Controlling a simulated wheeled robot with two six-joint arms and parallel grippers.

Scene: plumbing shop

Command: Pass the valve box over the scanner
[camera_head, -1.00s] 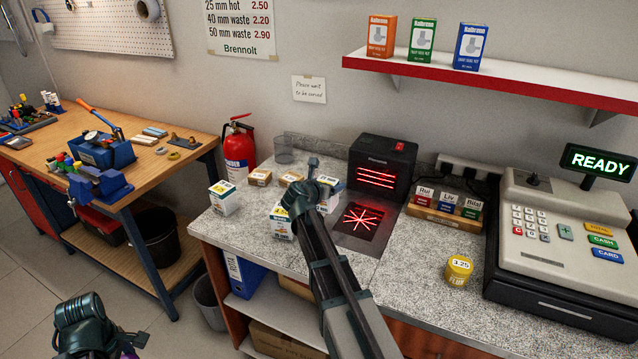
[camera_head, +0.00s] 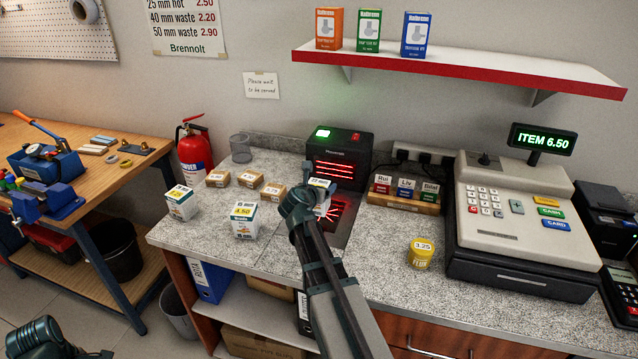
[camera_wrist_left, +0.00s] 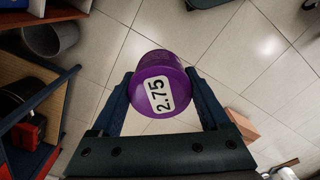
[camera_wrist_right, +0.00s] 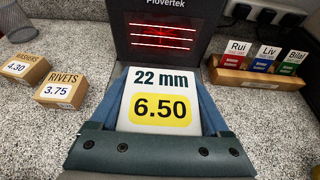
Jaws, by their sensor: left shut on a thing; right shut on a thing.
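My right gripper (camera_head: 310,190) is shut on a white valve box (camera_head: 320,184), largely hidden by the gripper in the head view. The right wrist view shows its label, "22 mm" and 6.50 on yellow (camera_wrist_right: 160,98). The box is held over the scanner's glowing red window (camera_head: 342,212), in front of the black upright scanner (camera_head: 367,152) with red lines. A green lamp (camera_head: 323,133) is lit on top of it. The register display (camera_head: 542,140) reads "ITEM 6.50". My left gripper (camera_wrist_left: 162,90) is shut on a purple tub (camera_wrist_left: 155,85) marked 2.75, above the floor.
Two white boxes (camera_head: 244,220) (camera_head: 181,203) and several small brown cartons (camera_head: 249,178) stand left of the scanner. A rack of coloured cards (camera_head: 404,192), a yellow tub (camera_head: 421,253) and the cash register (camera_head: 515,215) are to the right.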

